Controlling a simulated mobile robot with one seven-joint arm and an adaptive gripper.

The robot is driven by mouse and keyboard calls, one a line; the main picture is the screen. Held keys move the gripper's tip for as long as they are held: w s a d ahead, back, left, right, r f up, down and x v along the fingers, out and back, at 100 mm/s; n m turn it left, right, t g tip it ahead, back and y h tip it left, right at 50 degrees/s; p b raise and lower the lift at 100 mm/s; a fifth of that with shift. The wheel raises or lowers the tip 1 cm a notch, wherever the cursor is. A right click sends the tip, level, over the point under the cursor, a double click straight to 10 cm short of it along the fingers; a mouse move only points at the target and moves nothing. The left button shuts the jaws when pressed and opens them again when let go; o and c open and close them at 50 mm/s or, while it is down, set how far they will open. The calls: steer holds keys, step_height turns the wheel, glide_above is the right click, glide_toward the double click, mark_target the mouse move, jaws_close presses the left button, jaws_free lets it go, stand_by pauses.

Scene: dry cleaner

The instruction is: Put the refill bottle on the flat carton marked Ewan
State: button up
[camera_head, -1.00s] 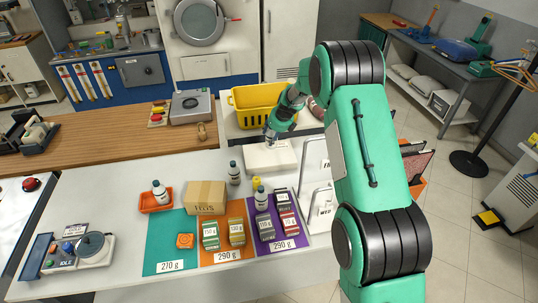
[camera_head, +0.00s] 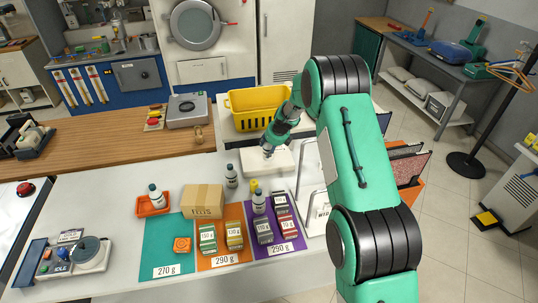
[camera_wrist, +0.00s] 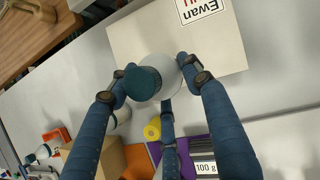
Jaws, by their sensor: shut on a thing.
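The flat carton marked Ewan is a low white box (camera_head: 252,164) on the counter's far side; its label shows in the wrist view, where its bare top (camera_wrist: 140,38) fills the upper middle. My gripper (camera_head: 267,152) is over this carton. In the wrist view my gripper (camera_wrist: 160,80) has its blue fingers shut around a white bottle with a dark teal cap (camera_wrist: 144,83). The bottle overlaps the carton's near edge in that view. Its base is hidden, so I cannot tell whether it touches the carton. In the head view the held bottle is mostly hidden by my gripper.
Similar bottles stand near the carton (camera_head: 231,178), on the purple mat (camera_head: 259,203) and in an orange tray (camera_head: 140,209). A cardboard box (camera_head: 203,201) stands to the front left. A yellow crate (camera_head: 250,108) is behind, and white wire stands (camera_head: 310,190) are right.

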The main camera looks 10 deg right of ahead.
steer(key=shift+f+b, duration=0.35)
steer(key=shift+f, duration=1.45)
steer(key=shift+f, duration=0.1)
steer(key=o, duration=1.4)
steer(key=p+v, duration=0.1)
steer(key=v, duration=1.1)
